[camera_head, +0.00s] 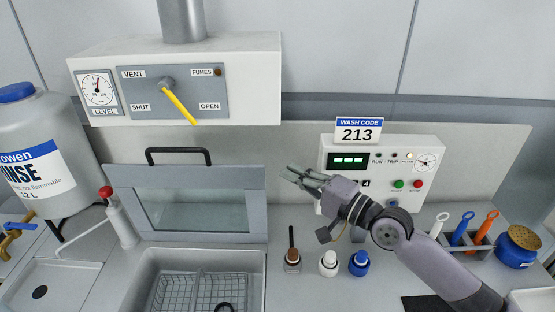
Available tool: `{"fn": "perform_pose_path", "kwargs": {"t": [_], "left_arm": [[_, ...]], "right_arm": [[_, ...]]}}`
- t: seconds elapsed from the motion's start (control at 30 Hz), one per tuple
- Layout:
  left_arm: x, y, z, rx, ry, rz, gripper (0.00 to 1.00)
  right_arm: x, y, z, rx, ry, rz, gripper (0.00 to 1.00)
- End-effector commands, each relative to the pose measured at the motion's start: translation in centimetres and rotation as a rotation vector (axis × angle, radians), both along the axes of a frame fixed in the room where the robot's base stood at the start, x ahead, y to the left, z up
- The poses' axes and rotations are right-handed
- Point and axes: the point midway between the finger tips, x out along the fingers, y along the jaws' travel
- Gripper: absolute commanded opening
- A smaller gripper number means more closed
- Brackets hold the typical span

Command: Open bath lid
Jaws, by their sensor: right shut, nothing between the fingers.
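The bath lid (256,215), a grey frame around a glass pane, stands raised behind the bath basin (258,285). Its black bar handle (178,151) is at the top edge. The basin below is uncovered, and wire baskets (200,290) show inside it. My right gripper (291,176) is shut and empty, just right of the lid's upper right corner and apart from the handle. Its arm reaches in from the lower right. My left gripper is not in view.
Small bottles (328,263) stand right of the basin, below my right arm. A control box (330,190) is behind the gripper. A fume hood (250,80) with a yellow lever (181,107) overhangs the lid. A rinse tank (45,150) and red-topped bottle (122,225) stand left.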

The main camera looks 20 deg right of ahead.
Motion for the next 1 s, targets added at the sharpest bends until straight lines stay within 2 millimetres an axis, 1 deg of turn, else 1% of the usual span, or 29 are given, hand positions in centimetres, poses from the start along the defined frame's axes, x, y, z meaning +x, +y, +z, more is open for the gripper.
{"fn": "perform_pose_path", "kwargs": {"t": [0.03, 0.2, 0.3, 0.43, 0.77, 0.83, 0.93, 1.0], "left_arm": [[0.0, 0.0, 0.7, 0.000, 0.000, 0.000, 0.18], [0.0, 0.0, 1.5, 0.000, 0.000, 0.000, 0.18], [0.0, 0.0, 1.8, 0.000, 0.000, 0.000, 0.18], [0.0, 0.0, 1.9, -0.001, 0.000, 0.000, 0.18], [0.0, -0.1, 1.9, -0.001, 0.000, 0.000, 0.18], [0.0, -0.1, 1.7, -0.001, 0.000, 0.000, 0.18], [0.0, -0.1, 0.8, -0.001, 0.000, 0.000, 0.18], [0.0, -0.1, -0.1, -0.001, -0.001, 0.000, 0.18]], "right_arm": [[0.8, 0.4, 0.5, 0.004, -0.003, -0.002, 0.00], [2.8, 1.5, 0.5, 0.002, 0.000, -0.001, 0.00], [3.6, 1.9, 0.4, 0.000, 0.000, -0.001, 0.00], [4.1, 2.3, 0.3, -0.001, 0.001, 0.001, 0.00], [4.2, 2.4, 0.2, -0.001, 0.000, 0.001, 0.00], [4.0, 2.5, 0.0, -0.004, -0.005, 0.001, 0.00], [2.7, 3.0, -0.6, -0.020, -0.042, 0.003, 0.00], [1.4, 3.5, -0.9, -0.038, -0.086, 0.003, 0.00]]}}
